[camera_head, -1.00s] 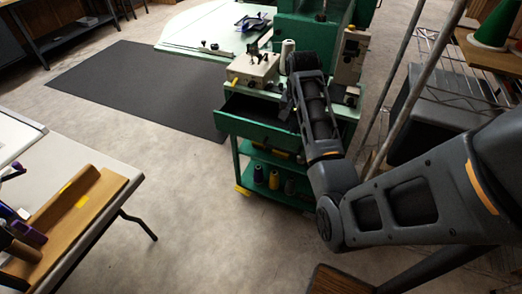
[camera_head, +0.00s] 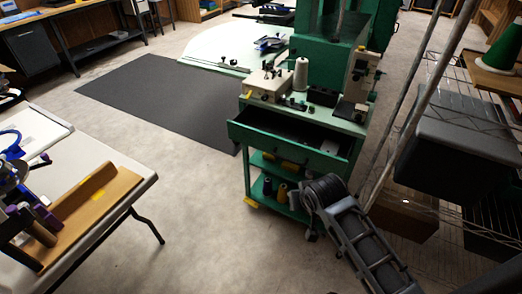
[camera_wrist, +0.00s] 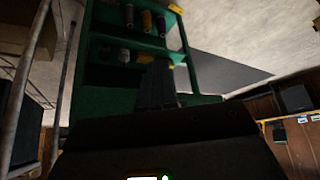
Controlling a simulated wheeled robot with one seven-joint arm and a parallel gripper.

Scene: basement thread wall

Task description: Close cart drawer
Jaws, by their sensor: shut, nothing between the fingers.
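The green cart (camera_head: 345,118) stands near the middle of the head view. Its drawer (camera_head: 285,148) is pulled out toward the camera, with its dark inside (camera_head: 300,127) showing. In the head view, my arm's end is low at the cart's front right, below the drawer front; the fingertips cannot be made out there. In the wrist view, my gripper (camera_wrist: 157,72) is a dark shape in front of the cart's green shelves (camera_wrist: 100,55). It is shut and empty. I cannot tell whether it touches the cart.
Several thread spools (camera_head: 267,187) stand on the cart's lower shelf. A wire rack (camera_head: 450,75) with a grey bin (camera_head: 455,130) is close on the right. A table (camera_head: 95,160) stands at left. The floor (camera_head: 195,220) between table and cart is clear.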

